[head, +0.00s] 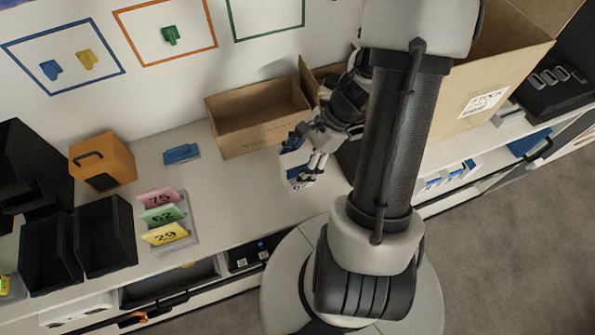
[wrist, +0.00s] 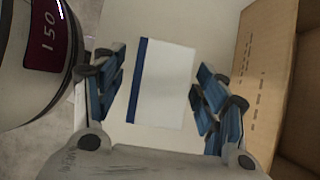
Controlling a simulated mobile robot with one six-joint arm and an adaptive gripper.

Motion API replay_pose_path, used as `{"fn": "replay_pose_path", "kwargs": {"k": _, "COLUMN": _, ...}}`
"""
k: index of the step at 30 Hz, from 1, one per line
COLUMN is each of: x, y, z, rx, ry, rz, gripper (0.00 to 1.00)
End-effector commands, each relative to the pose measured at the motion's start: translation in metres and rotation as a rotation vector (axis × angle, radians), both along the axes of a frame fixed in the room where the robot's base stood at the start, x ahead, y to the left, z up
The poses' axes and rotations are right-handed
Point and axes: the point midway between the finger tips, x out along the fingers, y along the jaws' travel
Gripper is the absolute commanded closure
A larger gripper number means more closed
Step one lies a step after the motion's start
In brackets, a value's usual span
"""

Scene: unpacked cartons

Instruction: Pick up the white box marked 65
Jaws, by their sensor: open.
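A white box with a blue stripe along one edge (wrist: 165,84) lies between the open fingers of my gripper (wrist: 160,95) in the wrist view. Gaps show between the box and the fingers on both sides. In the head view my gripper (head: 310,155) is low over the counter, and the white box (head: 296,172) shows partly behind it. A dark number is on the box's near face, mostly hidden by my fingers, so I cannot read it fully.
An open cardboard carton (head: 262,135) stands just behind my gripper, and a larger carton (head: 500,75) is at the right. Numbered cards (head: 165,235), a blue item (head: 181,153) and an orange box (head: 103,162) are to the left. The counter (head: 235,200) between is clear.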

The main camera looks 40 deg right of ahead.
Motion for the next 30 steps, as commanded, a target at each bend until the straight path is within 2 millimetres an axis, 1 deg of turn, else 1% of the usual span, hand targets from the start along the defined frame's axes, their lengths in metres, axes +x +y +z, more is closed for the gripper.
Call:
{"fn": "replay_pose_path", "kwargs": {"k": 1, "x": 0.000, "y": 0.006, "z": -0.011, "rx": 0.003, "ry": 0.003, "rz": 0.002, "gripper": 0.34}}
{"fn": "replay_pose_path", "kwargs": {"k": 6, "x": 0.003, "y": 0.018, "z": -0.030, "rx": 0.001, "ry": 0.002, "rz": 0.002, "gripper": 0.34}}
{"fn": "replay_pose_path", "kwargs": {"k": 9, "x": 0.004, "y": 0.021, "z": -0.034, "rx": 0.001, "ry": 0.002, "rz": 0.002, "gripper": 0.34}}
{"fn": "replay_pose_path", "kwargs": {"k": 16, "x": 0.004, "y": 0.021, "z": -0.034, "rx": -0.001, "ry": 0.001, "rz": 0.001, "gripper": 0.35}}
{"fn": "replay_pose_path", "kwargs": {"k": 30, "x": 0.004, "y": 0.021, "z": -0.033, "rx": -0.001, "ry": 0.001, "rz": 0.001, "gripper": 0.66}}
